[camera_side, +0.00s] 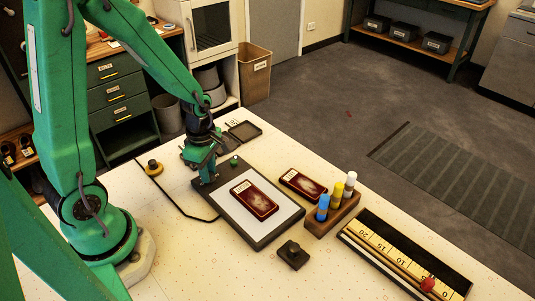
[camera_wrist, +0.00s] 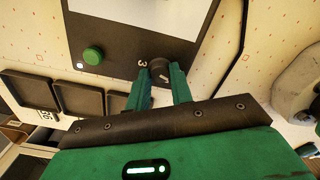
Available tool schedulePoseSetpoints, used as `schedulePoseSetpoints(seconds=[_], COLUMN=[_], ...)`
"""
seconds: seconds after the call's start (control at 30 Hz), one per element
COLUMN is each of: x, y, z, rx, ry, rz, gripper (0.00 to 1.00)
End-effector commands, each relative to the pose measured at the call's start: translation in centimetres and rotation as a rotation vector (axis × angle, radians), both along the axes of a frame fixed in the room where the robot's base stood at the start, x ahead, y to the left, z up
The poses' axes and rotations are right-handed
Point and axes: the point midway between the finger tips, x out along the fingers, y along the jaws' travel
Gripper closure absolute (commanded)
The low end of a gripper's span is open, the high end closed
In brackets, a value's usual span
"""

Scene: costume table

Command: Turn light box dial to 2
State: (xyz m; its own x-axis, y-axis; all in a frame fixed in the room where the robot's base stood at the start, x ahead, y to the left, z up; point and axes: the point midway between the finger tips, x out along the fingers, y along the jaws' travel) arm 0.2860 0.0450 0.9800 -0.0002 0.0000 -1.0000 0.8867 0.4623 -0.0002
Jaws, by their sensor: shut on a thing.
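The light box (camera_side: 270,234) is a dark slab with a lit white panel, lying flat on the table. Its dark round dial (camera_wrist: 160,66) sits on the bezel in the wrist view, with a white mark on it and a numeral 3 beside it. My gripper (camera_wrist: 163,76) is shut on the dial, one finger on each side. In the side view my gripper (camera_side: 207,178) is down at the box's far left corner and hides the dial. I cannot read the dial's setting for certain. A green knob (camera_wrist: 93,55) stands on the same bezel, apart from my fingers.
A dark red slide (camera_side: 255,199) lies on the panel and another (camera_side: 303,184) beside the box. A wooden rack (camera_side: 332,216) holds blue, yellow and white bottles. A small dark block (camera_side: 292,254) and a ruler tray (camera_side: 405,255) lie in front. A black cable runs left of the box.

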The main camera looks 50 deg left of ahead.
Motion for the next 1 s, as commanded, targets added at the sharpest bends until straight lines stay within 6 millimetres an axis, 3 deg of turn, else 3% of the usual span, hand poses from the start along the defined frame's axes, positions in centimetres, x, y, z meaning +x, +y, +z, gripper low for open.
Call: schedulePoseSetpoints(seconds=[1.0], x=[0.02], y=[-0.04], z=[0.09], rx=[0.000], ry=[0.000], rz=[-0.963], gripper=[1.00])
